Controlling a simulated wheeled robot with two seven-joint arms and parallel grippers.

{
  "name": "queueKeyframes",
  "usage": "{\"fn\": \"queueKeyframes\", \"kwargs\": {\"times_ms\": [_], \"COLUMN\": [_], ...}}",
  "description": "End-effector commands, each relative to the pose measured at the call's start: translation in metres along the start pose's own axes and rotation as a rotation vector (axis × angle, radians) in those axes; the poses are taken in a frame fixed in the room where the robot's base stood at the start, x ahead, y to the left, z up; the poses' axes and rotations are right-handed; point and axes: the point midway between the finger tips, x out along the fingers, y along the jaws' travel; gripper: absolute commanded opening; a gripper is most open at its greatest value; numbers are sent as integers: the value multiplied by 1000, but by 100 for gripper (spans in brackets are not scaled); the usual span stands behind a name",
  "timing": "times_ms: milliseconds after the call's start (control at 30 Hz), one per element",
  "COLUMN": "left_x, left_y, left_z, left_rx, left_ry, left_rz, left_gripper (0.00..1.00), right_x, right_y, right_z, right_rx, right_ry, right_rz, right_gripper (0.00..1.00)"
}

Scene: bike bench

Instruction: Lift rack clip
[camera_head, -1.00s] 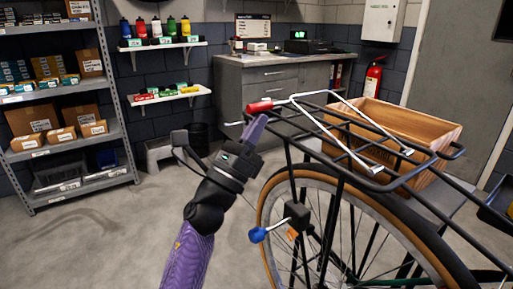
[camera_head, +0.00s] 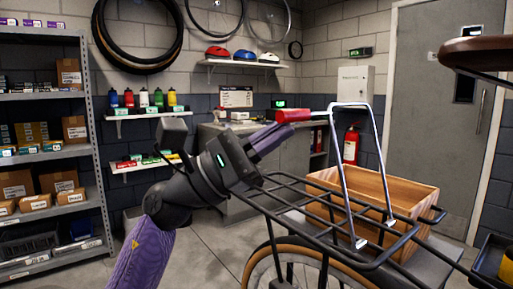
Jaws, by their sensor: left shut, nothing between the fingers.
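The rack clip (camera_head: 346,178) is a silver U-shaped bar with a red grip (camera_head: 290,115) at its upper left. It stands steeply raised above the black bike rack (camera_head: 318,218), its lower ends at the rack. My left gripper (camera_head: 285,130) comes in from the left, its purple fingers shut and empty. The fingertips are just under the red grip; I cannot tell whether they touch it. My right gripper is not in view.
A wooden crate (camera_head: 418,199) sits behind the rack. The bike's rear wheel (camera_head: 262,264) is below it. A brown saddle (camera_head: 482,52) shows at upper right. Shelving (camera_head: 97,150) stands at left, and a grey bench (camera_head: 236,205) behind. The floor between is clear.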

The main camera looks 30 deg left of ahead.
Motion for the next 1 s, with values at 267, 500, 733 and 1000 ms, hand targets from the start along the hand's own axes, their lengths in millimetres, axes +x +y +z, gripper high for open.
{"fn": "queueKeyframes", "kwargs": {"times_ms": [267,500,733,1000], "left_x": [27,40,47,49], "left_y": [-19,-38,-51,-57], "left_z": [28,41,47,50], "left_rx": [172,280,343,370], "left_ry": [-3,-2,-1,-2], "left_rz": [-170,-281,-344,-372], "left_gripper": [0,0,0,0], "right_x": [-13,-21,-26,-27], "right_y": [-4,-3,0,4], "right_z": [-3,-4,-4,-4], "right_rx": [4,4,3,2], "right_ry": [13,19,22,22], "right_rz": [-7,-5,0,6], "right_gripper": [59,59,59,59]}}
